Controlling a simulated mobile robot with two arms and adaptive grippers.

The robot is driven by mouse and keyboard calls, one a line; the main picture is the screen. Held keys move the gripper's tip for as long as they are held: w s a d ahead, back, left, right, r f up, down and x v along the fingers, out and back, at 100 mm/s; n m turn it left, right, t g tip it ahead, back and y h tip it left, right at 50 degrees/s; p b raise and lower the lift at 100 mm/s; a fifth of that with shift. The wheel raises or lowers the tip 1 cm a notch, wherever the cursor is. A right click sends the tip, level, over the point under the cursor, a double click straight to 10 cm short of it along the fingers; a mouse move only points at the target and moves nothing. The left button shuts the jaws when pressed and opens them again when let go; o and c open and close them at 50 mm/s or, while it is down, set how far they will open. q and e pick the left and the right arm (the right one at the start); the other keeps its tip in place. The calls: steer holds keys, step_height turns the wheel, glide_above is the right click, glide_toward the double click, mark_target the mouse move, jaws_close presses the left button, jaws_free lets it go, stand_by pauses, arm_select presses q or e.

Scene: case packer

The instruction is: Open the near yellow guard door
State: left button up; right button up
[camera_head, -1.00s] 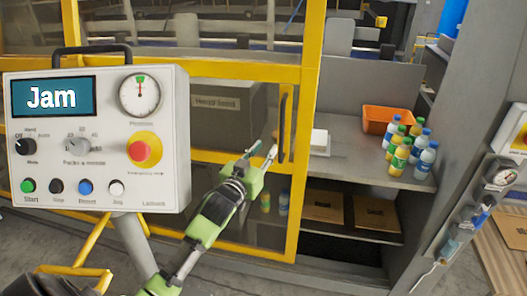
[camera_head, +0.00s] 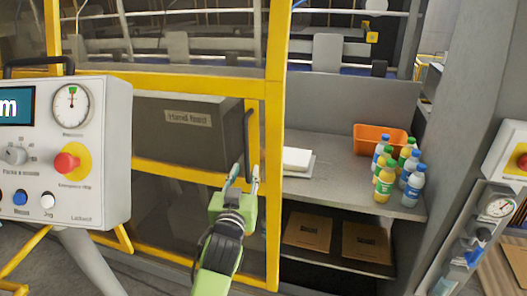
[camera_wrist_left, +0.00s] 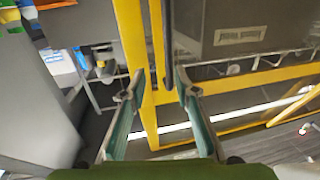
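The yellow-framed guard door (camera_head: 272,130) has clear panels and appears closed. A dark vertical handle (camera_head: 248,140) is fixed on its right side. My left gripper (camera_head: 246,175) is open and points up at the handle's lower end. In the left wrist view, the handle (camera_wrist_left: 169,45) appears between the two spread fingertips (camera_wrist_left: 160,83), close to the right one. I cannot tell whether a finger touches it. Nothing is gripped. My right gripper is not in view.
A control panel (camera_head: 105,150) with a red emergency stop stands at the left, near the door. Right of the door, a grey shelf (camera_head: 335,190) holds an orange bin (camera_head: 375,138), several bottles (camera_head: 384,182) and white sheets (camera_head: 298,160). Cardboard boxes (camera_head: 308,230) lie below.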

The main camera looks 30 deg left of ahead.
mark_target(246, 150)
arm_select(q)
steer(key=p+x, duration=0.1)
steer(key=x, duration=0.3)
steer(key=a+p+x, duration=0.1)
steer(key=x, duration=0.3)
steer(key=p+x, duration=0.1)
steer(key=x, duration=0.3)
steer(key=shift+s+a+r, duration=0.15)
steer(key=shift+s+a, duration=0.1)
steer(key=shift+a, duration=0.1)
steer(key=shift+w+a+p, duration=0.15)
steer(key=shift+w+p, duration=0.2)
steer(key=shift+w, duration=0.1)
steer(key=c, duration=0.7)
jaws_close()
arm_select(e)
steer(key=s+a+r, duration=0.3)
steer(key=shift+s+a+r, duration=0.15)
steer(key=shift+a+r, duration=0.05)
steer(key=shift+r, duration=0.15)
